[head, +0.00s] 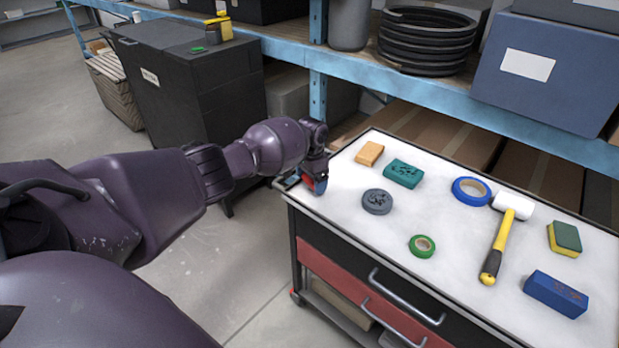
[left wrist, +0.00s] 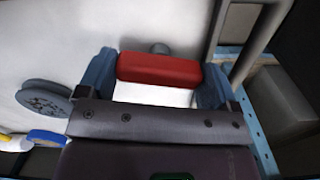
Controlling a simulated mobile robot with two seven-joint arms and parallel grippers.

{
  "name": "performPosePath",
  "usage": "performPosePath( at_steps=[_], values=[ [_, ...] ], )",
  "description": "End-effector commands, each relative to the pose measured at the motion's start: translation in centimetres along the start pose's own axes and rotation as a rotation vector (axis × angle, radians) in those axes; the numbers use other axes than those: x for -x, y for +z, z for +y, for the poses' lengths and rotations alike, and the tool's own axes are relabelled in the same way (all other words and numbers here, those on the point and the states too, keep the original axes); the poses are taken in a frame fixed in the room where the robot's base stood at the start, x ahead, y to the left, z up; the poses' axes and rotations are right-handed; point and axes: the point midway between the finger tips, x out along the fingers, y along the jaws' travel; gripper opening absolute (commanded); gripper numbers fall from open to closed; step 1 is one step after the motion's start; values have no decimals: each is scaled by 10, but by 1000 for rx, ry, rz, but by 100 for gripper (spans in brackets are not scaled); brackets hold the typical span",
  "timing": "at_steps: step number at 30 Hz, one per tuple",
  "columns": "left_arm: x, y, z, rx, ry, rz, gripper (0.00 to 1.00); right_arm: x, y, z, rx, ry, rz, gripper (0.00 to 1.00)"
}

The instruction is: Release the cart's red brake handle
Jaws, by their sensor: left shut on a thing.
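The cart (head: 330,215) has a white top, dark sides and a red drawer. The red brake handle (head: 320,184) is at the cart's left corner, mostly hidden behind my left gripper in the head view. My left gripper (head: 313,178) reaches in from the left and is shut on the handle. In the left wrist view the red handle (left wrist: 158,68) lies crosswise between the two blue fingers of my left gripper (left wrist: 158,80), with a grey round part behind it. My right gripper is not in view.
On the cart top are a grey disc (head: 377,201), a teal block (head: 403,173), an orange block (head: 369,153), green tape (head: 422,246), blue tape (head: 471,191), a mallet (head: 499,245), a sponge (head: 564,238) and a blue block (head: 555,294). Blue-framed shelving (head: 430,90) stands behind. Open floor lies left.

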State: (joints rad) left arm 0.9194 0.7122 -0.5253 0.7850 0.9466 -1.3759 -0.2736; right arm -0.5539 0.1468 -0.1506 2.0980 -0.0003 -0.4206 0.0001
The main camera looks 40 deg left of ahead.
Motion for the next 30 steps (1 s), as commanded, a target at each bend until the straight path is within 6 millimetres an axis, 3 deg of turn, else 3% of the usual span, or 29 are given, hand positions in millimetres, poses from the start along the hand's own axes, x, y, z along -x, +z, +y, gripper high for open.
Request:
performPosePath(
  at_steps=[12, 30],
  values=[
    [1, 0, 0, 216, 1, 1, 61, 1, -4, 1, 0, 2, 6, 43],
    [0, 0, 0, 255, 0, 0, 61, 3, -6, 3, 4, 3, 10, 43]
  ],
)
